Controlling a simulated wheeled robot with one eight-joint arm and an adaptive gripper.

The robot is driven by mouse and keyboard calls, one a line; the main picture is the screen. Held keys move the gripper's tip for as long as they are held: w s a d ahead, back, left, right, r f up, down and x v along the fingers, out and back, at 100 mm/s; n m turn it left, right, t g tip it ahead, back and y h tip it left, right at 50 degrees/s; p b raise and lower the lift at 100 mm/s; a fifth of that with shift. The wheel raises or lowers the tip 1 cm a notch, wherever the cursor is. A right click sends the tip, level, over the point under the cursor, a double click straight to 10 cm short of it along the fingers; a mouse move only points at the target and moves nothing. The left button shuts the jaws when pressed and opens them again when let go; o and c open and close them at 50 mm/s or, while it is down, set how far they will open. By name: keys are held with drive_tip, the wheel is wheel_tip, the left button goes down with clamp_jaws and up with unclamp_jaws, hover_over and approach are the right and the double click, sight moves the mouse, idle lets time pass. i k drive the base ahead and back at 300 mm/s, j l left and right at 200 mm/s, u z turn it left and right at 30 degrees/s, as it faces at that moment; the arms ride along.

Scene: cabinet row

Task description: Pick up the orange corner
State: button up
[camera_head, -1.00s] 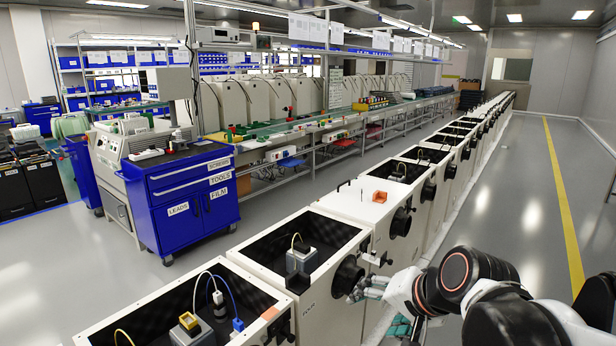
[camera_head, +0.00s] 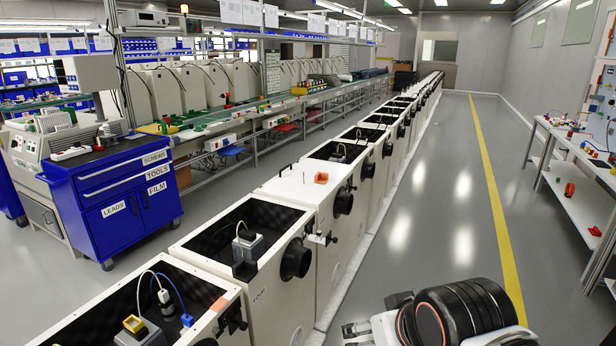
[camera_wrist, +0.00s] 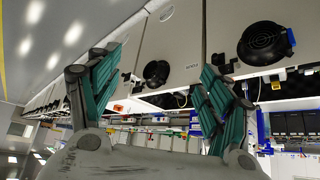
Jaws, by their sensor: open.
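The orange corner (camera_head: 321,178) is a small orange piece lying on the closed white top of a cabinet (camera_head: 298,190), in the middle of the head view. My gripper (camera_head: 372,316) shows at the bottom of the head view, low beside the cabinet row, to the right of and nearer than the corner. In the wrist view my gripper (camera_wrist: 158,95) is open, with its two green-padded fingers wide apart and nothing between them.
Open cabinets (camera_head: 245,240) with devices and cables inside stand in front of the closed one. Black round ports (camera_head: 297,258) stick out towards the aisle. The aisle floor (camera_head: 430,200) is clear. A blue tool cart (camera_head: 125,195) stands left, a white shelf bench (camera_head: 575,190) right.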

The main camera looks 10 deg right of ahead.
sight(321, 178)
drive_tip(key=i+l, duration=2)
drive_tip(key=i, duration=0.05)
